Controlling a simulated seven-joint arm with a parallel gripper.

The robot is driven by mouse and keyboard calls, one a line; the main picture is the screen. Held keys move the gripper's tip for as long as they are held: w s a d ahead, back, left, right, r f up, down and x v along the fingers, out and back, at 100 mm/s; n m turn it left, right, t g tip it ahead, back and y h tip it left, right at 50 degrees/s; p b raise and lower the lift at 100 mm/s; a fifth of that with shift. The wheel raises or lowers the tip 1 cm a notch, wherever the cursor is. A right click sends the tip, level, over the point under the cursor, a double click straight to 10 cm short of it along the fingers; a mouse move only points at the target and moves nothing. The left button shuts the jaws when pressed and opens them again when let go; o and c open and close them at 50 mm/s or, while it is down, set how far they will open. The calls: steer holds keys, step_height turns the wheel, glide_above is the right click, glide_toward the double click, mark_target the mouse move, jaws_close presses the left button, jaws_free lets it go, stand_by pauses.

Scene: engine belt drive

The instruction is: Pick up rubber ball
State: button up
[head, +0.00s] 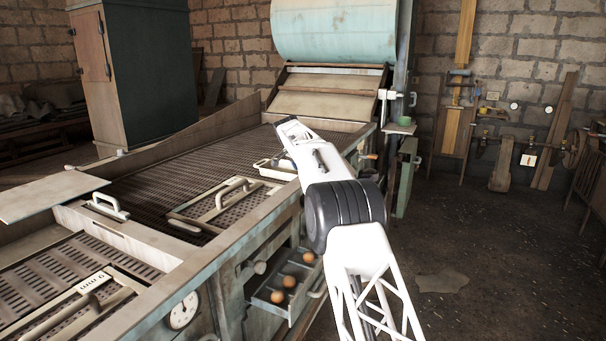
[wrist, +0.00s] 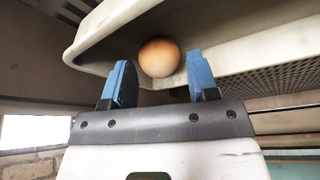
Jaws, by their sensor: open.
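An orange-brown ball (wrist: 160,58) rests against the inside of a pale tray (wrist: 100,38) in the wrist view. My gripper (wrist: 158,72) is open, with its blue fingers on either side of the ball in the picture. Gaps show between the ball and both fingers. I cannot tell how deep the ball lies between them. In the head view, my arm reaches up over the bench, and a small pale tray (head: 272,170) sits beside it. The fingers and that tray's ball cannot be made out there.
An open drawer (head: 262,300) below the bench holds several orange-brown balls (head: 289,281). A handled perforated plate (head: 225,205) lies on the slatted bench top (head: 185,170). A big pale blue drum (head: 335,30) stands at the back. The floor at right is mostly clear.

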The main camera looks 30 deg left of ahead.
steer(key=shift+x, duration=1)
steer(key=c, duration=0.7)
steer(key=shift+r, duration=5)
